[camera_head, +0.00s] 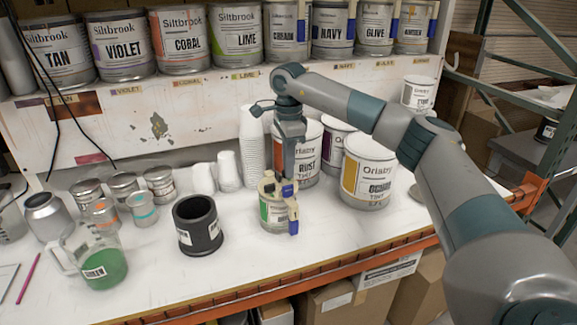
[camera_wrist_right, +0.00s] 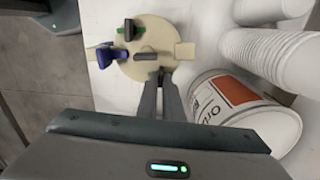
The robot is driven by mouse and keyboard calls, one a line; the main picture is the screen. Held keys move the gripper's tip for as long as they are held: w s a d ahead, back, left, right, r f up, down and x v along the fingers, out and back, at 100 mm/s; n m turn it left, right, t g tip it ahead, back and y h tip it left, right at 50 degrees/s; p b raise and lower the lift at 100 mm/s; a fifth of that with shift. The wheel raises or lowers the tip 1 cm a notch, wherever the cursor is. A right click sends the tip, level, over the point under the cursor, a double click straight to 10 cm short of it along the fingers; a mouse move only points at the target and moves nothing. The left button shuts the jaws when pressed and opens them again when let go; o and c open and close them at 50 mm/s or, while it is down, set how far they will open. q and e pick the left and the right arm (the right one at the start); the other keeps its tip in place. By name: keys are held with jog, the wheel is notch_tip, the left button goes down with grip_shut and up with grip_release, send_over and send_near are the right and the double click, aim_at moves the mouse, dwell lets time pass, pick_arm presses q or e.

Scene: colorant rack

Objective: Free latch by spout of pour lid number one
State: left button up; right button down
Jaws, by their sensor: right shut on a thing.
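A beige pour lid (camera_head: 269,187) sits on a small can (camera_head: 274,214) with a green label, near the middle of the bench. In the right wrist view the lid (camera_wrist_right: 136,68) is round, with beige tabs at its rim, a blue piece (camera_wrist_right: 105,55) at the left, a dark green piece (camera_wrist_right: 130,30) and a dark grey bar (camera_wrist_right: 146,57). My right gripper (camera_wrist_right: 160,76) reaches the lid's near rim from above, its fingers close together on a small rim latch mostly hidden between them. It also shows in the head view (camera_head: 287,177).
An Orlaby Rust can (camera_head: 308,160) and an Orlaby Ochre can (camera_head: 367,175) stand to the right. White stacked cups (camera_head: 250,145) stand behind. A black container (camera_head: 197,226) and a jug of green liquid (camera_head: 97,262) are left. The bench front is clear.

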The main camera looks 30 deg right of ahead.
dwell(0.4)
jog(key=c, duration=1.9)
grip_release()
